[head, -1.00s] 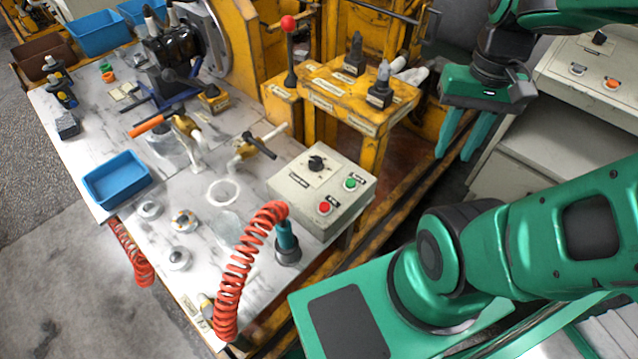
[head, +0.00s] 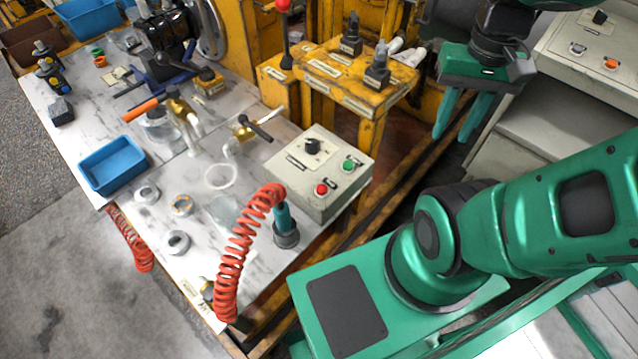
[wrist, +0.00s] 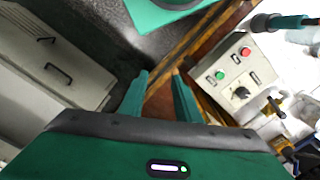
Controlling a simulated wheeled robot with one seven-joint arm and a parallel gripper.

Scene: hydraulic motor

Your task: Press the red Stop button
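The red Stop button (head: 321,189) sits on the sloped top of a grey-white control box (head: 310,205), on the near right edge of the workbench. A green button (head: 348,165) and a black rotary knob (head: 312,146) are on the same panel. In the wrist view the red button (wrist: 245,52) shows at upper right, beside the green one. My gripper (head: 457,138) is right of the box, apart from it, fingers pointing down. Its two green fingers (wrist: 160,88) are spread with an empty gap between them. Nothing hides the red button.
A coiled red hose (head: 240,255) with a teal nozzle (head: 284,228) stands just left of and in front of the box. A yellow stand (head: 350,90) with levers rises behind it. A grey cabinet (head: 560,110) is at right.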

